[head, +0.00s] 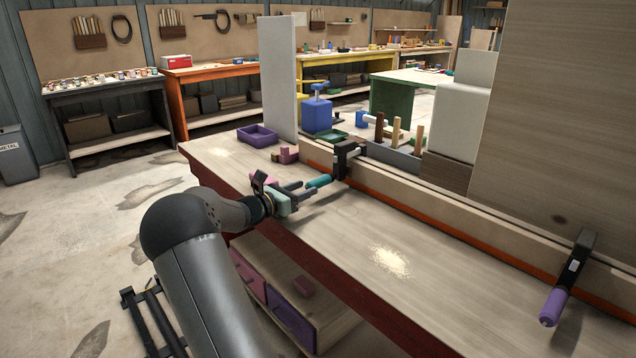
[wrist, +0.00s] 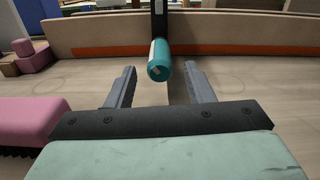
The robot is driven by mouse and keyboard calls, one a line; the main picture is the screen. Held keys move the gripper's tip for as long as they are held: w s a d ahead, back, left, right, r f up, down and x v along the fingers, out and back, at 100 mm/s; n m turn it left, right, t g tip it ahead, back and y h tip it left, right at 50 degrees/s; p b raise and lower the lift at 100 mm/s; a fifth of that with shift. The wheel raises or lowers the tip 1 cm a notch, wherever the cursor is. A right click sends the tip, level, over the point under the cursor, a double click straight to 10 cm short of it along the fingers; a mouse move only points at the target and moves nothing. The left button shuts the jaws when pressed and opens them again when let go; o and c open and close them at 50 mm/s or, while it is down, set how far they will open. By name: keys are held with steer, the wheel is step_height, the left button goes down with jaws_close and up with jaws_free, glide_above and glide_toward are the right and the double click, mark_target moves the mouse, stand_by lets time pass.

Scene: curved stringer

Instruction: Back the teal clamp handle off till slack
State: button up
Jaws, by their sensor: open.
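The teal clamp handle (head: 319,181) sticks out toward me from a black clamp (head: 345,158) on the long wooden stringer (head: 440,205). In the wrist view the teal handle (wrist: 160,62) hangs just beyond my fingertips, roughly centred between them and slightly to the right of the left finger. My gripper (head: 297,189) is open, its two grey fingers spread with nothing between them; it also shows in the wrist view (wrist: 160,75). I cannot tell how tight the clamp is.
A second clamp with a purple handle (head: 553,307) sits at the right of the stringer. The bench top (head: 330,240) in front of the stringer is mostly clear, with sawdust (head: 389,262).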

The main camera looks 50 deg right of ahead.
mark_target(318, 183)
steer(key=d, duration=0.4)
steer(key=s+d, duration=0.1)
steer(key=d, duration=0.1)
steer(key=shift+d, duration=0.15)
steer(key=shift+c, duration=0.3)
steer(key=c, duration=0.9)
